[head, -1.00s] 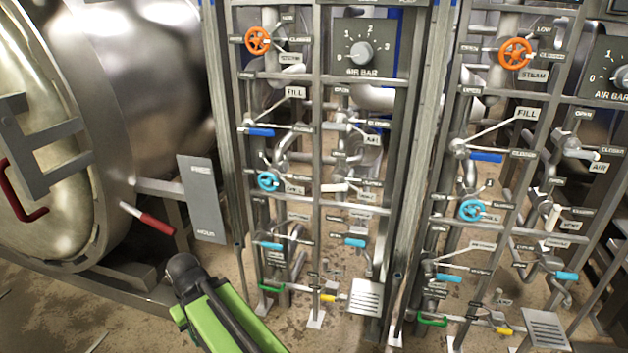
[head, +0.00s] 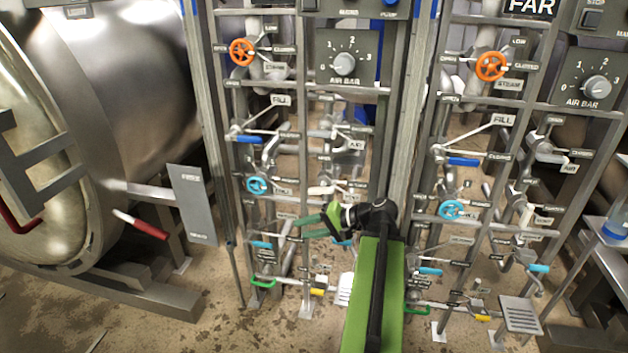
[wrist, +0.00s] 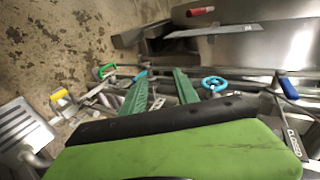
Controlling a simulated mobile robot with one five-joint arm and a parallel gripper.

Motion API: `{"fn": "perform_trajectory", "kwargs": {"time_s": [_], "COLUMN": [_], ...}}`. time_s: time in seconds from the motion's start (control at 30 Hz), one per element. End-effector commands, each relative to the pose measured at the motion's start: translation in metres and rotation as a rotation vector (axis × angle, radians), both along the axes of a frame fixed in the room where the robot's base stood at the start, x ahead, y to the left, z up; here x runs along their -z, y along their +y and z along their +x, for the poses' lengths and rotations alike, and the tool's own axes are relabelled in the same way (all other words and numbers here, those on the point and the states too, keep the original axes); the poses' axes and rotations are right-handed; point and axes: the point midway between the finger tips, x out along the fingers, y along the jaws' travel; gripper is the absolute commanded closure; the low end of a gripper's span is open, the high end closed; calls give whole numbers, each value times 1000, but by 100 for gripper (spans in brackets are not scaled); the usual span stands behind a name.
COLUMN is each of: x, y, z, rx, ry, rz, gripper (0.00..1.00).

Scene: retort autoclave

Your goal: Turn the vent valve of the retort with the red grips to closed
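The retort with the red grips is the large steel vessel (head: 140,85) at left in the head view, with a red grip (head: 150,230) on a lever beside it. To its right stands a pipe panel, where a white lever handle (head: 321,190) lies about level at mid-height. I take it for the vent valve, but its label is too small to read. My gripper (head: 299,228) points left in front of the panel, a little below this handle. The wrist view shows its two green fingers (wrist: 160,74) apart with nothing between them. The white handle is not clear there.
Around the handle are a blue handwheel (head: 257,185), a blue lever (head: 248,139) and an orange handwheel (head: 242,52). A green lever (head: 263,283) sits low. A similar panel with a blue wheel (head: 452,210) stands right, marked FAR (head: 530,6). Bare floor (head: 200,330) lies in front.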

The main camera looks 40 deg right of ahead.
Motion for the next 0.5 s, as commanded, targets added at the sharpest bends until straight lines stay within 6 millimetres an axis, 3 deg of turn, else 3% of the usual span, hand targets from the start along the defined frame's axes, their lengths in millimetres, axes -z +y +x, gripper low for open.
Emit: {"fn": "perform_trajectory", "kwargs": {"time_s": [0.03, 0.1, 0.2, 0.33, 0.5], "x": [-27, -52, -77, -90, -90], "y": [-35, -70, -102, -120, -121], "z": [-24, -51, -82, -101, -100], "rx": [84, 172, 257, 304, 307], "ry": [-65, -149, -238, -290, -296], "rz": [30, 62, 87, 99, 101], "gripper": [64, 64, 64, 64, 64]}}
